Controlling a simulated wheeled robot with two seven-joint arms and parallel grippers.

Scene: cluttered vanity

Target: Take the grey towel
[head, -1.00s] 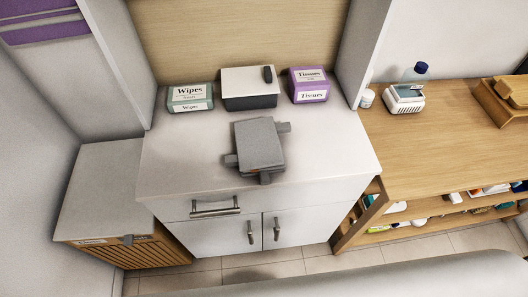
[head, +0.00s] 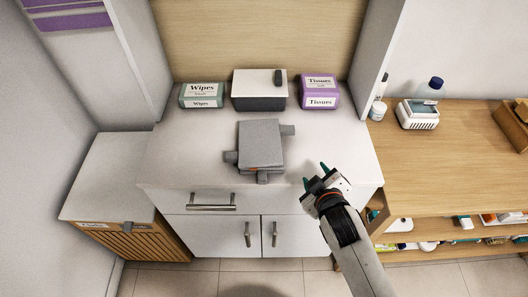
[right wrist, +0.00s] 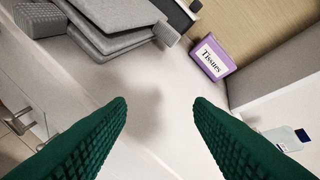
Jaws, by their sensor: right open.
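The grey towel (head: 260,146) lies folded in a stack on the white vanity top, with grey blocks sticking out at its sides and front edge. A thin orange line shows near its front. In the right wrist view the towel stack (right wrist: 112,22) is at the upper left, beyond the fingers. My right gripper (head: 314,174) is to the right of the towel, near the vanity's front edge, apart from it. Its green ridged fingers (right wrist: 160,108) are open with nothing between them. My left gripper is not in view.
Behind the towel stand a wipes box (head: 202,95), a dark box with a white lid (head: 259,92) and a purple tissues box (head: 319,92). White side panels flank the vanity. A wooden counter (head: 440,150) holds a white device (head: 417,114). The vanity top left of the towel is clear.

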